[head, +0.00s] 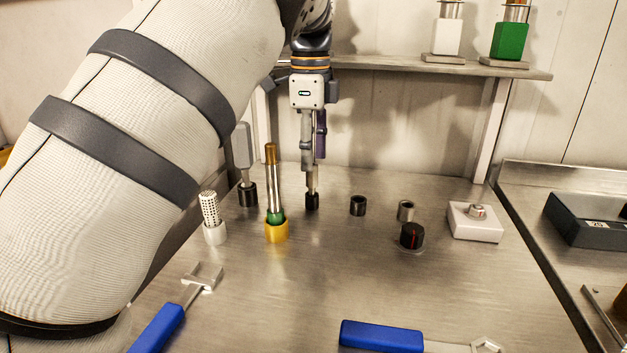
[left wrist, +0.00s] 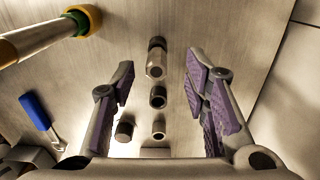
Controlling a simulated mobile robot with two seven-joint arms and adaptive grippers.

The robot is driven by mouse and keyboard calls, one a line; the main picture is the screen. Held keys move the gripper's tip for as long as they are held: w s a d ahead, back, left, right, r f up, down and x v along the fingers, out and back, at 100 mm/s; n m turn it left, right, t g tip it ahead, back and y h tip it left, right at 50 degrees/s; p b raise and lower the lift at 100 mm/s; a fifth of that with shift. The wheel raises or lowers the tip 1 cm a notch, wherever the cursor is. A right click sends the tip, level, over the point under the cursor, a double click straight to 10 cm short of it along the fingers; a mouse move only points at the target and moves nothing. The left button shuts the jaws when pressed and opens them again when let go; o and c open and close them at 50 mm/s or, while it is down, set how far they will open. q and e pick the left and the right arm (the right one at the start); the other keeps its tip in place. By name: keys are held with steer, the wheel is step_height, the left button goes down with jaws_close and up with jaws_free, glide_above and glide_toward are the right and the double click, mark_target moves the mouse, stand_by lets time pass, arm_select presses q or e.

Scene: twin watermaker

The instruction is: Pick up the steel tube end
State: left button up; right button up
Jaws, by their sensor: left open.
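The steel tube end (left wrist: 155,67) appears to be the short upright steel piece with a hollow near end. It stands in a black collar (head: 312,202), which shows below my gripper in the head view. My left gripper (head: 313,165) points down above that collar with its fingers open and empty. In the left wrist view, its purple-padded fingers stand left and right of the line of small parts, with gaps on both sides of the steel piece. In the head view the fingers partly hide the steel piece. My right gripper is not in view.
A dark ring (head: 358,205), a steel ring (head: 406,211), a black knob (head: 411,236) and a white block (head: 476,222) stand to the right. A tall tube in a yellow holder (head: 276,231) stands left. Blue-handled tools (head: 381,336) lie in front. A shelf (head: 430,67) runs behind.

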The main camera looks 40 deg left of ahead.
mark_target(310, 185)
arm_select(q)
steer(key=f, duration=0.3)
steer(key=f+b, duration=0.1)
steer(key=shift+s+f, duration=0.25)
steer(key=shift+f, duration=0.15)
steer(key=shift+r, duration=0.2)
steer(key=shift+c, duration=0.6)
jaws_close()
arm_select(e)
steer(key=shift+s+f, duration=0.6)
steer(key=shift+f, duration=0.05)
